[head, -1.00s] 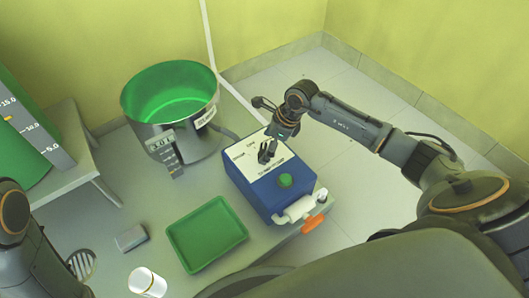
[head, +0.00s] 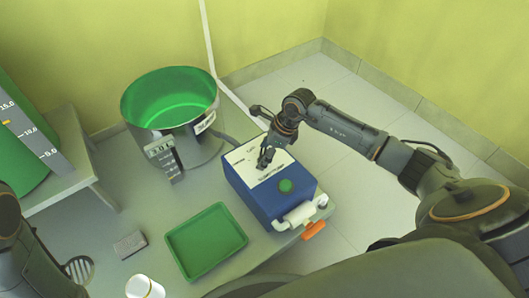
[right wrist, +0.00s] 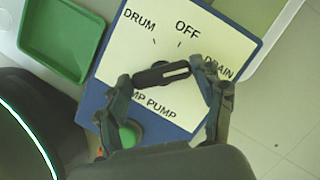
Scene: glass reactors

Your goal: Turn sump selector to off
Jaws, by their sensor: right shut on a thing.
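The sump pump box (head: 262,200) is blue with a pale top panel and a green button (head: 286,186). In the right wrist view, the panel (right wrist: 130,60) reads DRUM, OFF and DRAIN. The sump selector (right wrist: 150,78) is a dark bar knob with a white stripe at its right end; the stripe points toward DRAIN, not OFF. My right gripper (head: 264,163) is over the panel, shut on the selector. In the right wrist view its fingers (right wrist: 168,82) stand at the two ends of the knob. My left gripper is out of view.
A steel drum (head: 170,112) with a green inside stands behind the box. A green tray (head: 206,240), a small grey block (head: 130,244) and a white cylinder (head: 144,287) are on the bench left of it. An orange-handled valve (head: 313,230) sticks out at the box's front.

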